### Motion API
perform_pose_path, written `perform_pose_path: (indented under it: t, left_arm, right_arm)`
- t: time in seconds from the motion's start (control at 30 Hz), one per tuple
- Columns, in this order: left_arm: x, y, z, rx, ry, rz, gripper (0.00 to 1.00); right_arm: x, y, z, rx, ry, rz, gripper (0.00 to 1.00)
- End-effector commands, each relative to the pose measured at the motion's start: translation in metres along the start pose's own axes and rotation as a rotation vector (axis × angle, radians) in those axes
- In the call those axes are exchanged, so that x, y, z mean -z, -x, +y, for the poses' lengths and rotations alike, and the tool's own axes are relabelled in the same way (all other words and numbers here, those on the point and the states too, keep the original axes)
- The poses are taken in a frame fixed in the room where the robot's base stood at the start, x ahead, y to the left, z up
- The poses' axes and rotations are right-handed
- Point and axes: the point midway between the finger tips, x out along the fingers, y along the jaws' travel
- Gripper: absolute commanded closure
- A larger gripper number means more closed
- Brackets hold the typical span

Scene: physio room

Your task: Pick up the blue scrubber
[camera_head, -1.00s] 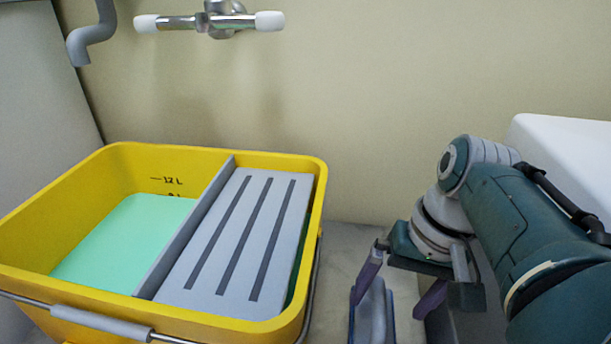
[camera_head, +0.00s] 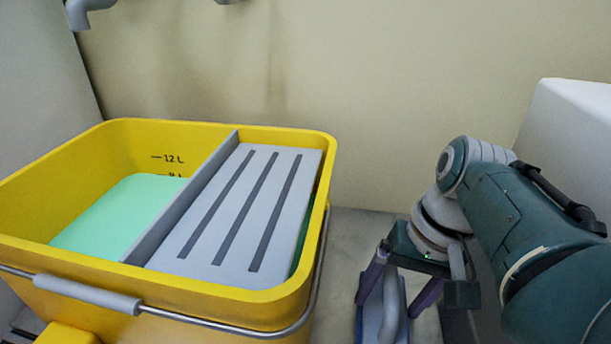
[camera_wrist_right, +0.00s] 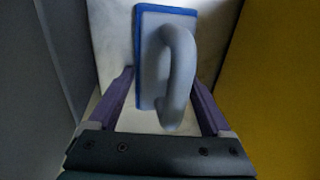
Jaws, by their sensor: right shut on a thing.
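The blue scrubber (camera_head: 391,308) has a flat grey plate with a blue edge and a thick grey curved handle. It is low at the right of the head view, partly cut off by the bottom edge. My right gripper (camera_head: 397,293) points down over it, its purple fingers on either side of the handle, and is shut on it. In the right wrist view the scrubber (camera_wrist_right: 150,62) lies between the fingers of my right gripper (camera_wrist_right: 165,90). The exact contact of the fingers is hard to see. My left gripper is not in view.
A yellow bucket (camera_head: 318,235) with green liquid (camera_head: 120,215) and a grey slotted wringer plate (camera_head: 240,210) stands left of my right gripper. A white box-shaped thing (camera_head: 575,120) is at the right. The wall is close behind. A narrow strip of grey floor (camera_head: 350,235) is free between.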

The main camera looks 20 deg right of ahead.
Motion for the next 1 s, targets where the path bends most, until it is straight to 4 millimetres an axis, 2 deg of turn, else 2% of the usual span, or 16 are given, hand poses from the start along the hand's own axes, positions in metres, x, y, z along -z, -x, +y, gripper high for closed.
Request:
perform_pose_path:
  t: [0.03, 0.47, 0.77, 0.87, 1.0]
  left_arm:
    - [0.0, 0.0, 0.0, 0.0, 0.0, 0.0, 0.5]
    - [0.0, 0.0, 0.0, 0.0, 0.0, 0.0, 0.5]
    - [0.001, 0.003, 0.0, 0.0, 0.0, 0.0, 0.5]
    - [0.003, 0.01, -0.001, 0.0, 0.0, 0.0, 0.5]
    - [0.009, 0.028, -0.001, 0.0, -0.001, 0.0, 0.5]
  right_arm:
    - [0.0, 0.0, 0.0, 0.0, 0.0, -0.001, 0.41]
    - [0.0, 0.0, 0.0, 0.0, 0.001, -0.001, 0.88]
    - [0.0, 0.004, -0.001, 0.0, 0.001, 0.0, 0.88]
    - [0.0, 0.013, -0.003, 0.0, 0.001, 0.0, 0.88]
    - [0.0, 0.038, -0.008, 0.0, 0.0, 0.001, 0.88]
